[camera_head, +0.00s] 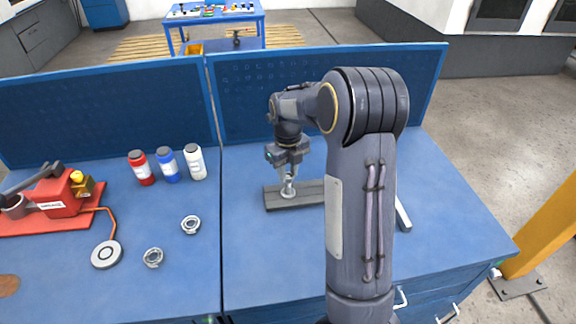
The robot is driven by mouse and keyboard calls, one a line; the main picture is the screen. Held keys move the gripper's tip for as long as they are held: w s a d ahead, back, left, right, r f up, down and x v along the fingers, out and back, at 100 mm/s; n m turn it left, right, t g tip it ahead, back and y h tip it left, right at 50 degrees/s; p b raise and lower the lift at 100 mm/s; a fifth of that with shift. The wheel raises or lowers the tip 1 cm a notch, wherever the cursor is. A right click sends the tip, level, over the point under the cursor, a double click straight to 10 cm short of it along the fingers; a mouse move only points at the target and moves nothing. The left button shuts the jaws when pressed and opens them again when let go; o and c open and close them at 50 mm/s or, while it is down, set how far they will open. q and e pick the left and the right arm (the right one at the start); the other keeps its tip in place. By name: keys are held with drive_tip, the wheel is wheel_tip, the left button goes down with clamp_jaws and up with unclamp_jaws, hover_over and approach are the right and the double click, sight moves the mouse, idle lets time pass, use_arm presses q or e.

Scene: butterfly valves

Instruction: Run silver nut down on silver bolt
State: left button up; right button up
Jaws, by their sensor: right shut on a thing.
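My right gripper (288,174) points straight down over a dark flat plate (305,194) on the blue workbench. Its jaws are shut on a small silver nut (288,189) at the silver bolt standing upright on the plate. The nut and bolt are small here and partly covered by the jaws, so I cannot tell how far down the thread the nut sits. My right arm comes in from the front right and covers the plate's right end. My left gripper is not in view.
Red, blue and white bottles (168,165) stand at the back left. Two metal rings (191,225) and a round grey disc (107,254) lie on the left half. A red tool (62,196) stands far left. Blue perforated panels (100,107) close the back. The bench's middle front is clear.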

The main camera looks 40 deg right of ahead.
drive_tip(key=m+p, duration=0.2)
drive_tip(key=shift+r+m, duration=0.3)
drive_tip(key=shift+r, duration=0.05)
drive_tip(key=shift+f, duration=0.15)
drive_tip(key=shift+f+m, duration=0.15)
drive_tip(key=shift+m, duration=0.15)
drive_tip(key=o, duration=0.8)
drive_tip(key=shift+c, duration=0.2)
